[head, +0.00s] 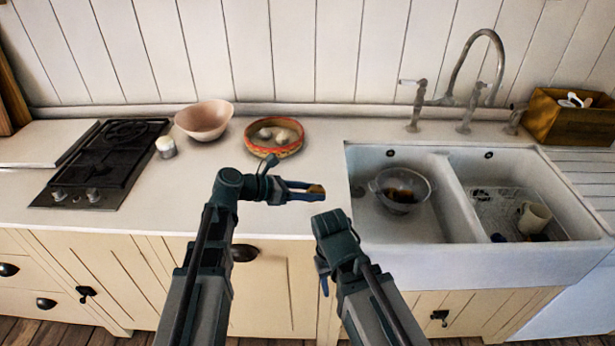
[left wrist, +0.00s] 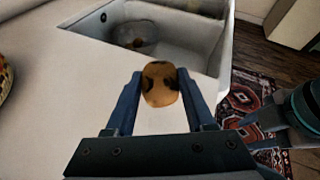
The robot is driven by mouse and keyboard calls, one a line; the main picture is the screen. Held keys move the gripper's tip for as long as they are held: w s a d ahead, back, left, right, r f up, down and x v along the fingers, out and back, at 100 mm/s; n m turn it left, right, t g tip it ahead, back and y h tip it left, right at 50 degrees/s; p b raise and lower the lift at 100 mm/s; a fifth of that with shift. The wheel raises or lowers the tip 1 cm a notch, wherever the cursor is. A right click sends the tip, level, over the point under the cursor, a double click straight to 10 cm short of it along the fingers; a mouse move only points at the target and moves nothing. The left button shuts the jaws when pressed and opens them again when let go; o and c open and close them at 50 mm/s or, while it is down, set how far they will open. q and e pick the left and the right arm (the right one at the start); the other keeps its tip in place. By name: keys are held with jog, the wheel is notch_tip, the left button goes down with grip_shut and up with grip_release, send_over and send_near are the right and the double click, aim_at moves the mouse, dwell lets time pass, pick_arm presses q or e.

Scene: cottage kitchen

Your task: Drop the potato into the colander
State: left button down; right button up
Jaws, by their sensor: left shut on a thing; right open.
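The potato (head: 316,189) is yellow-brown with dark patches. My left gripper (head: 312,192) is shut on it and holds it over the counter, just left of the sink. In the left wrist view the potato (left wrist: 160,84) sits between the two blue fingertips. The colander (head: 419,181) is a round metal bowl in the left sink basin, right of the potato, with something brown inside. It also shows dimly in the left wrist view (left wrist: 146,44). My right gripper (head: 323,278) is low in front of the counter, pointing down, with its fingers partly hidden; it is open.
A red-rimmed woven basket (head: 290,148) with pale round things, a pink bowl (head: 204,119) and a small jar (head: 166,149) stand left. A black hob (head: 104,160) is farther left. The right basin holds a white mug (head: 534,217). The tap (head: 470,92) rises behind the sink.

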pick_arm(q)
jog(key=s, duration=0.2)
jog(key=s+d, duration=0.1)
jog(key=s, duration=0.2)
jog(key=s+r, duration=0.1)
jog(key=s, duration=0.2)
jog(key=shift+s+d+p, duration=0.15)
jog(key=shift+s+p, duration=0.05)
jog(key=shift+p, duration=0.1)
jog(key=shift+f, duration=0.1)
